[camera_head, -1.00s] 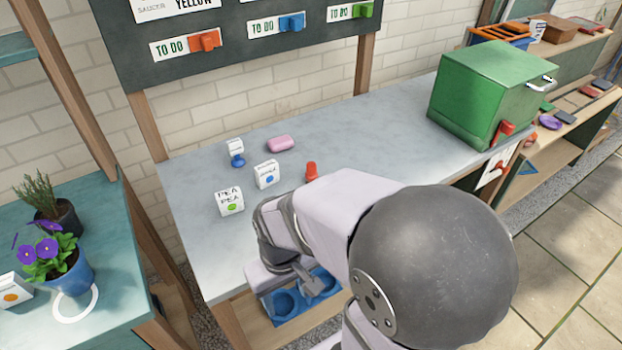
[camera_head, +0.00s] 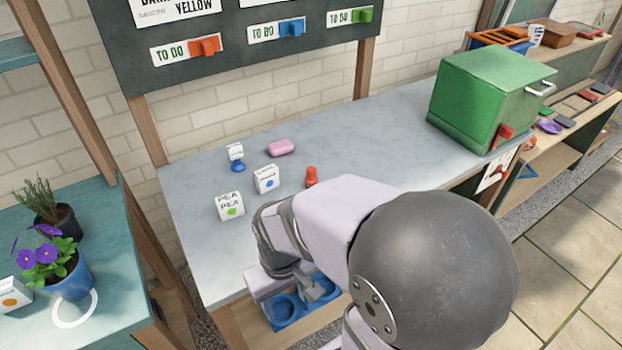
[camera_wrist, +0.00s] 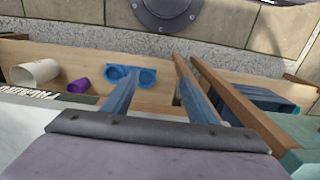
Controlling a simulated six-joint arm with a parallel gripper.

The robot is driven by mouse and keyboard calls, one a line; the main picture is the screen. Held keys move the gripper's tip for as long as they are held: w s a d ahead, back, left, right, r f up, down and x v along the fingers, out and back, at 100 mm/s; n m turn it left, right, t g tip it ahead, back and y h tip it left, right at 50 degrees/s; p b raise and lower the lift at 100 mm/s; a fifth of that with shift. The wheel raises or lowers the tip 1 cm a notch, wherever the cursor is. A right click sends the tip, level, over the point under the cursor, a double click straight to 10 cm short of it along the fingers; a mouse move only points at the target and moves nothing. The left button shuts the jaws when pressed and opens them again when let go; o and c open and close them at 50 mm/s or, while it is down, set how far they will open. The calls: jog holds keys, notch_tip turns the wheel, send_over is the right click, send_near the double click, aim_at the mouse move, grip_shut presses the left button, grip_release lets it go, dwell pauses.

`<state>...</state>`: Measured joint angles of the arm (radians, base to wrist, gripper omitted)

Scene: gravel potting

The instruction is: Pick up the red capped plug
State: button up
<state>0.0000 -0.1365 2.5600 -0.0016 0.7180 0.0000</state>
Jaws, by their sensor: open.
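The red capped plug (camera_head: 311,176) stands upright on the grey bench, right of the white boxes and just behind my arm in the head view. It does not show in the wrist view. My gripper (camera_wrist: 158,75) is open, with its two blue-grey fingers spread and nothing between them. In the head view my gripper (camera_head: 306,289) is low at the bench's front edge, partly hidden by my arm. It is apart from the plug. A blue two-ring holder (camera_wrist: 131,75) lies on the wooden shelf below, and it also shows in the head view (camera_head: 285,310).
On the bench stand a PEA box (camera_head: 230,206), a white box with a blue dot (camera_head: 267,179), a blue-based stamp (camera_head: 237,158), a pink bar (camera_head: 281,147) and a green chest (camera_head: 490,97). The bench's middle is clear. Purple flowers (camera_head: 42,257) stand left.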

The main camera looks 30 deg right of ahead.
jog(key=shift+c, duration=1.3)
jog(key=shift+d, duration=0.1)
